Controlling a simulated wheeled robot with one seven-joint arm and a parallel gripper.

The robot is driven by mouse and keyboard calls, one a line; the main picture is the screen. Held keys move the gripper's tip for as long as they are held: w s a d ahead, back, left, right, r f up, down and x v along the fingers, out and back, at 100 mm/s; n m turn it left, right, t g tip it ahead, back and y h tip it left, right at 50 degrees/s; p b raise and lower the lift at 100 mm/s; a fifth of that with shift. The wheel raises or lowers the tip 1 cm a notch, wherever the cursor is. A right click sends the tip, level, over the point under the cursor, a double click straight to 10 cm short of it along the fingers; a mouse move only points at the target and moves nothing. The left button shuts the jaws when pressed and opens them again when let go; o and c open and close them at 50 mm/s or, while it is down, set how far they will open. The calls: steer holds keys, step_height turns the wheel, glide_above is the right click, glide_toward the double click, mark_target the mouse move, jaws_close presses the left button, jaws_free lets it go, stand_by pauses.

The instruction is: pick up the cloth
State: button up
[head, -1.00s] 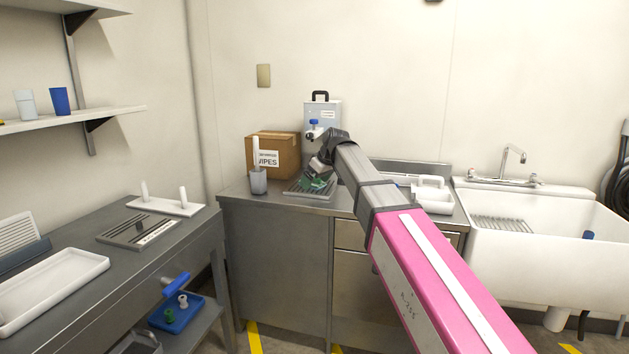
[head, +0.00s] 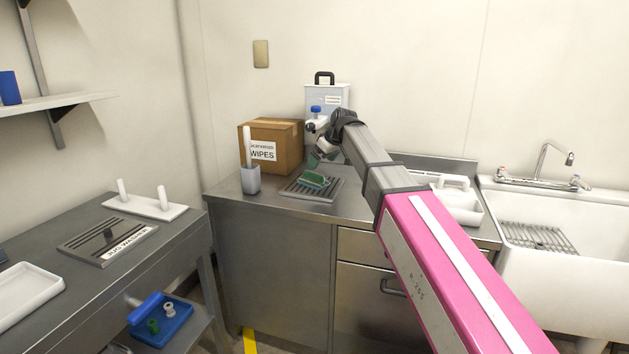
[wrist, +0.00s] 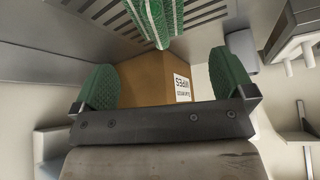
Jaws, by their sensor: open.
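The cloth (head: 313,180) is a small green folded piece lying on the slotted drain tray (head: 330,194) on the steel counter. In the wrist view, the green cloth with pale stripes (wrist: 157,18) shows at the top edge, beyond the fingertips and partly cut off. My gripper (head: 322,157) is just above the cloth, apart from it. In the wrist view, my gripper (wrist: 166,84) has its two green textured fingers spread wide with nothing between them.
A cardboard wipes box (head: 284,138) and a grey cup with a white-handled tool (head: 250,180) stand left of the tray. A grey canister (head: 330,97) and a blue-capped bottle (head: 315,118) stand behind.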

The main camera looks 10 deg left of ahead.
mark_target(314, 173)
steer(key=x, duration=0.9)
steer(key=shift+w+d, duration=0.1)
steer(key=c, duration=1)
steer(key=shift+r, duration=0.1)
steer(key=shift+r, duration=0.35)
step_height(314, 173, up, 3)
steer(key=shift+d+f, duration=0.1)
steer(key=shift+d, duration=0.05)
steer(key=s+d, duration=0.2)
steer(key=d, duration=0.3)
steer(key=s+d, duration=0.3)
steer(key=d, duration=0.2)
steer(key=s+d, duration=0.3)
steer(key=d, duration=0.2)
steer(key=shift+s+d+f, duration=0.1)
steer(key=shift+d, duration=0.3)
